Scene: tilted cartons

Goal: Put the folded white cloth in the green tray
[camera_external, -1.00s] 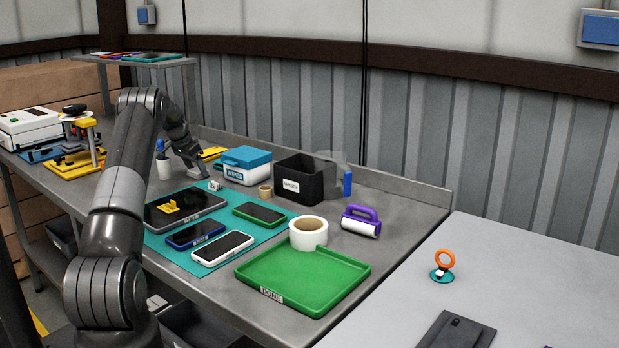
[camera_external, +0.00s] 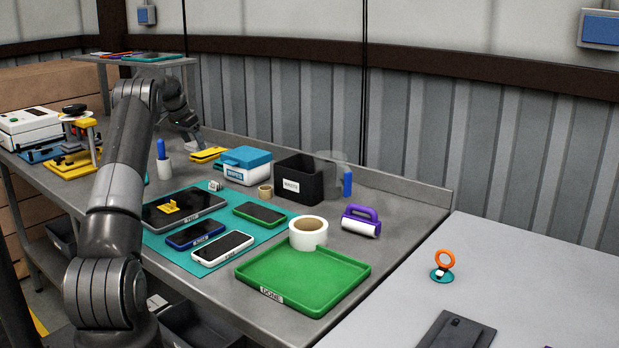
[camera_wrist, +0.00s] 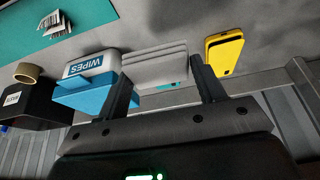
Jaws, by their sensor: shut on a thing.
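The folded white cloth (camera_wrist: 154,68) shows in the wrist view as stacked pale grey-white layers between my fingers. My gripper (camera_wrist: 161,72) is shut on it, one finger at each side. In the external view my gripper (camera_external: 198,143) is over the far part of the bench, by the wall, and the cloth cannot be made out there. The green tray (camera_external: 290,277) lies flat at the bench's near right end, well away from my gripper. Its floor is mostly bare, and it carries a label on its front edge.
A blue-lidded wipes box (camera_external: 246,166) is close beside the cloth, with a yellow device (camera_wrist: 224,52) on the other side. A black bin (camera_external: 300,182), a white tape roll (camera_external: 308,240) at the tray's back edge and a purple-handled roller (camera_external: 361,221) stand farther right.

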